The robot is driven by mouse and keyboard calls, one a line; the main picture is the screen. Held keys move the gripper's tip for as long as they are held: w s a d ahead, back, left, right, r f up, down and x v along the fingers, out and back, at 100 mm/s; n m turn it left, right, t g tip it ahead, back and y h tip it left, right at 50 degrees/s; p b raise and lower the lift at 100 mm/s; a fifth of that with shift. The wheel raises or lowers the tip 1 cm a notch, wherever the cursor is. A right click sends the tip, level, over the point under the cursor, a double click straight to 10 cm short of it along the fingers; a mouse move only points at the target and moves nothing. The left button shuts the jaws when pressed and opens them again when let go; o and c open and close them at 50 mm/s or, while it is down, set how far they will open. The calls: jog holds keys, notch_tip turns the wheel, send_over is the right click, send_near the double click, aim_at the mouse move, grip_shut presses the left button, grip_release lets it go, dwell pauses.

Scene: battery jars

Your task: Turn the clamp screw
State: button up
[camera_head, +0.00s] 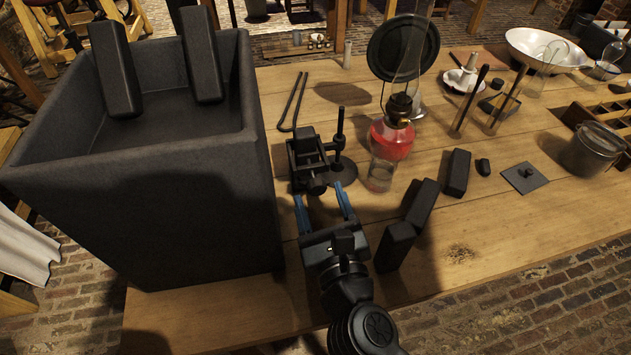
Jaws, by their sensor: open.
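A black clamp (305,155) stands near the middle of the wooden table, close to the big dark box. It is next to a black upright rod (339,132) on a dark round base (345,173). A dark knob-like part, perhaps the clamp screw (316,187), is at the clamp's near end. My gripper (319,190) has two blue fingers, spread apart and pointing at the near end of the clamp. The fingertips are close to this part, one on each side. I cannot tell whether they touch it.
A large dark box (150,215) stands at left, with two dark blocks on its far side. An oil lamp with a red body (392,140) is right of the clamp. Dark blocks (395,246) stand right of my gripper. A bent rod (293,100) lies behind the clamp.

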aim_at(316, 191)
jog(key=shift+x, duration=2)
jog(key=shift+c, duration=0.3)
jog(key=c, duration=1)
jog(key=shift+o, duration=0.2)
jog(key=shift+r+p, duration=0.1)
jog(key=shift+p, duration=0.25)
jog(key=shift+n+p, duration=0.75)
jog(key=shift+n, duration=0.35)
jog(key=shift+a+n+p, duration=0.15)
jog(key=shift+n+p, duration=0.9)
jog(key=shift+n, duration=0.95)
